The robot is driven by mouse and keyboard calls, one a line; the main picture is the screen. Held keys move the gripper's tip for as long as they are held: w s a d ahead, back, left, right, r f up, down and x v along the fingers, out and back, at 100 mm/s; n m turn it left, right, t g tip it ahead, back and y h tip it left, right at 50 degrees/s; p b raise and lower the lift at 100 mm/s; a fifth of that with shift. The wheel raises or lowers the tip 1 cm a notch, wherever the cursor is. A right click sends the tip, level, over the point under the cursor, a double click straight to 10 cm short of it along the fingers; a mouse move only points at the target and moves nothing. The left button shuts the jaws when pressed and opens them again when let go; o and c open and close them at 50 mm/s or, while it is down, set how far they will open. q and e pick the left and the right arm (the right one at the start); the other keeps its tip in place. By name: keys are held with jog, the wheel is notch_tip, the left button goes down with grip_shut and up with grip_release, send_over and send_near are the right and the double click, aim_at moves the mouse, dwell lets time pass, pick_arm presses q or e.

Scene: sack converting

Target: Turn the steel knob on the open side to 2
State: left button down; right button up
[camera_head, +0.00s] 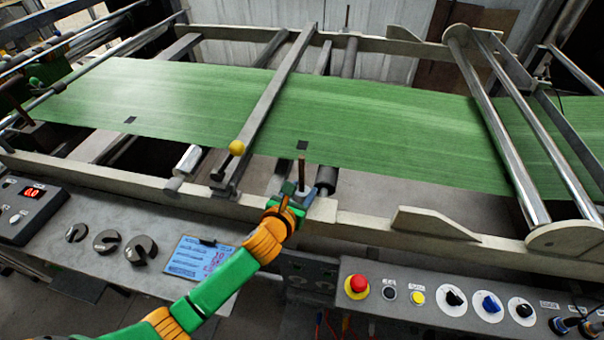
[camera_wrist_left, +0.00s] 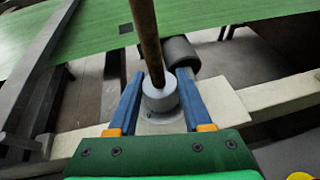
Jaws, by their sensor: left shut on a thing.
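The steel knob (camera_wrist_left: 160,97) is a short light-grey cylinder on a flat grey block in the left wrist view. A brown rod (camera_wrist_left: 147,35) rises from it and leans slightly left. My left gripper (camera_wrist_left: 160,78) has one blue finger on each side of the knob and is shut on it. In the head view my left gripper (camera_head: 299,196) reaches up from the bottom to the knob (camera_head: 301,191) on the near frame rail, and partly hides it. I cannot read any scale or number at the knob. My right gripper is in neither view.
A green web (camera_head: 230,105) crosses the machine behind the knob. A yellow-topped lever (camera_head: 237,147) stands to the left, and a dark roller (camera_head: 326,179) is close on the right. A panel (camera_head: 430,316) with a red button (camera_head: 357,284) lies at front right, a blue sheet (camera_head: 197,258) at front left.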

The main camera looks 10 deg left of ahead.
pick_arm(q)
jog(key=m+h+p, duration=0.1)
jog(key=p, duration=0.1)
jog(key=m+h+p, duration=0.2)
jog(key=shift+a+r+g, duration=0.15)
jog(key=shift+r+g, duration=0.25)
jog(key=shift+w+f+m+h+p, duration=0.15)
jog(key=shift+m+h+p, duration=0.2)
jog(key=shift+h, duration=0.25)
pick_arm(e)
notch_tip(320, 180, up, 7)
pick_arm(q)
jog(key=shift+f+m+g+h, duration=0.2)
jog(key=shift+m+g+h, duration=0.25)
jog(key=shift+g+h, duration=0.05)
jog(key=shift+f+m+g+h+b, duration=0.15)
jog(key=shift+m+g+h+b, duration=0.15)
jog(key=shift+m+h+b, duration=0.15)
jog(key=m+g+h+b, duration=0.3)
jog(key=m+b, duration=0.1)
jog(key=b, duration=0.1)
jog(key=shift+f+b, duration=0.2)
jog(key=shift+b, duration=0.2)
jog(key=shift+r+m+g+h+b, duration=0.3)
jog(key=shift+m+g+h+b, duration=0.15)
jog(key=shift+m+g+b, duration=0.3)
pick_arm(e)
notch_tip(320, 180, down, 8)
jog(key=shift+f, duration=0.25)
